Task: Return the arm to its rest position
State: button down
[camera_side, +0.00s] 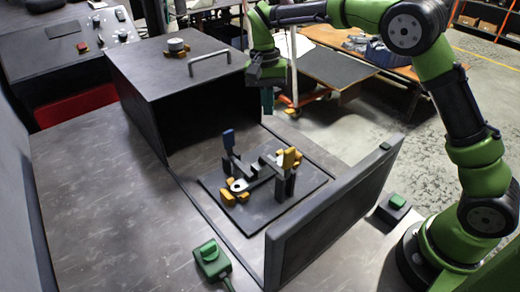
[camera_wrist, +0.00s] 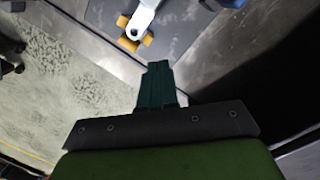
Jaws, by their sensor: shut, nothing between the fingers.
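My gripper (camera_side: 267,101) hangs at the end of the green arm, above and behind the fixture in the side view, beside the dark box. Its dark teal fingers are together and hold nothing; they also show in the wrist view (camera_wrist: 157,68). The fixture plate (camera_side: 225,205) lies on the table in the open bay, apart from the gripper. A metal bracket (camera_side: 252,181) sits in the fixture among yellow blocks and clamps with blue and yellow handles. In the wrist view, part of a light metal piece (camera_wrist: 143,17) and yellow blocks show at the top.
A large dark box (camera_side: 185,85) with a metal handle stands at the back left of the fixture. An upright dark panel (camera_side: 335,215) stands at the bay's front right. The left tabletop is clear.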

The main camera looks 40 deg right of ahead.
jog(key=s+d+r+n+t+y, duration=0.1)
jog(key=s+r+t, duration=0.3)
jog(key=s, duration=0.8)
jog(key=s+d+r+n+t, duration=0.2)
jog(key=s+r+n+t, duration=0.1)
jog(key=s, duration=0.9)
jog(key=shift+s+r+n+t+y, duration=0.4)
jog(key=shift+r+t, duration=0.5)
jog(key=shift+r, duration=0.05)
jog(key=shift+d, duration=0.1)
